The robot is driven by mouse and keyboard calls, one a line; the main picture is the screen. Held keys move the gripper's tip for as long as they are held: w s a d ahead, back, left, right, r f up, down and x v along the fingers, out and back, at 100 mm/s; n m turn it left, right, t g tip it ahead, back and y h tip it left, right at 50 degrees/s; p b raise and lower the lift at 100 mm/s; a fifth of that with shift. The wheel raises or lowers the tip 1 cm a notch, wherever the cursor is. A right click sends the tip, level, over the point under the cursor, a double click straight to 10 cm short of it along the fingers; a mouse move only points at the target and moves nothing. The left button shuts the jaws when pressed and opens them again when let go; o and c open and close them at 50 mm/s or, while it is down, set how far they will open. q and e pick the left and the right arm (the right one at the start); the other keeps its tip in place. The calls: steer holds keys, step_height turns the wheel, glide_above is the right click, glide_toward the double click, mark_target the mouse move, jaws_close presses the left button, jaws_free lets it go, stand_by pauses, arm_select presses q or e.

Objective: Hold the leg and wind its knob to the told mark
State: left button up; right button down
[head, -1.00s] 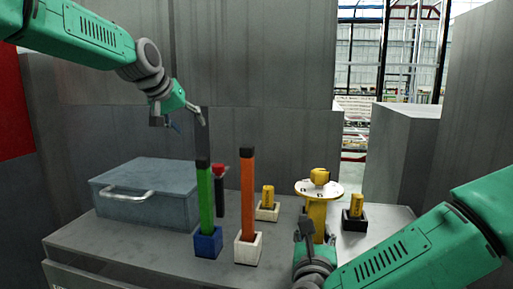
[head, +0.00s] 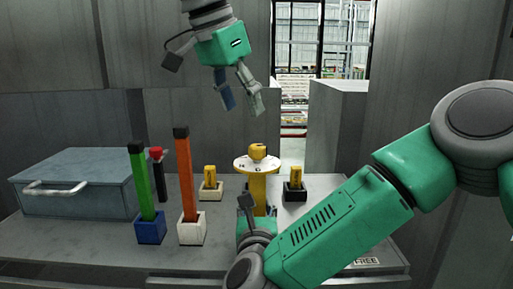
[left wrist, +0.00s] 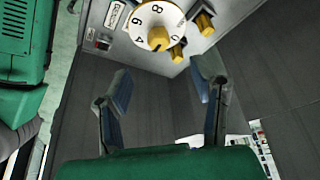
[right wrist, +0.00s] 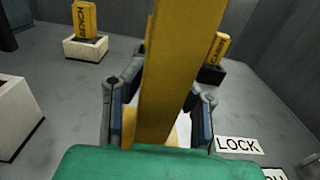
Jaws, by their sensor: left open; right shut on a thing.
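The leg is a yellow post (head: 258,190) topped by a white numbered dial (head: 242,164) and a yellow knob (head: 257,151). My right gripper (head: 246,204) is shut on the post below the dial; the right wrist view shows the post (right wrist: 172,75) between its fingers. My left gripper (head: 243,106) is open and empty, above the knob and apart from it, fingers pointing down. In the left wrist view the dial (left wrist: 143,18) shows several digits, and the knob (left wrist: 158,38) lies beyond the open fingers. The knob's exact setting is unclear.
A blue-grey case (head: 75,185) stands at left. Green (head: 141,180) and orange (head: 184,175) bars stand upright in blocks, with a red-topped dark item (head: 157,172) behind. Yellow pieces marked BENCH (right wrist: 86,20) and CABIN (right wrist: 219,48) flank the leg. A LOCK label (right wrist: 238,145) lies nearby.

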mark_target(255, 145)
arm_select(q)
steer(key=x, duration=1)
steer(key=shift+f, duration=0.1)
steer(key=shift+w+a, duration=0.1)
steer(key=c, duration=1.1)
